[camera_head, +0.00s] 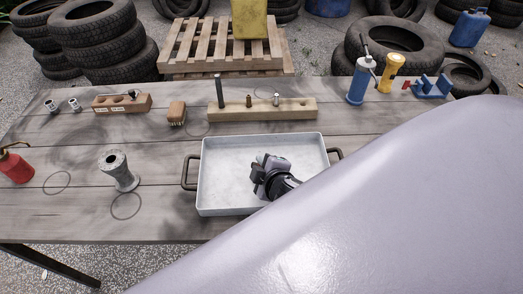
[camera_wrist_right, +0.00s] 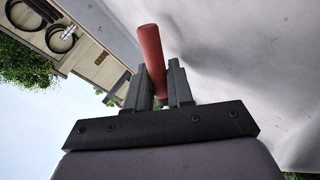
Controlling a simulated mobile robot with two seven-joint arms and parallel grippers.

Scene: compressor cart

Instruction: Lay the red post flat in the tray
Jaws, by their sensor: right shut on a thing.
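The red post (camera_wrist_right: 152,55) shows in the right wrist view, standing out past the fingers of my right gripper (camera_wrist_right: 160,88), which is shut on it. In the head view my right gripper (camera_head: 262,172) is over the right half of the white tray (camera_head: 225,195). The post cannot be made out there, hidden by the gripper. A pale surface fills the right of the wrist view; I cannot tell whether the post touches it. My left gripper is not in view.
A wooden block with pegs (camera_head: 262,109) lies behind the tray. A grey spool-like part (camera_head: 118,170) and a red can (camera_head: 14,165) stand left. My arm hides the table's right front.

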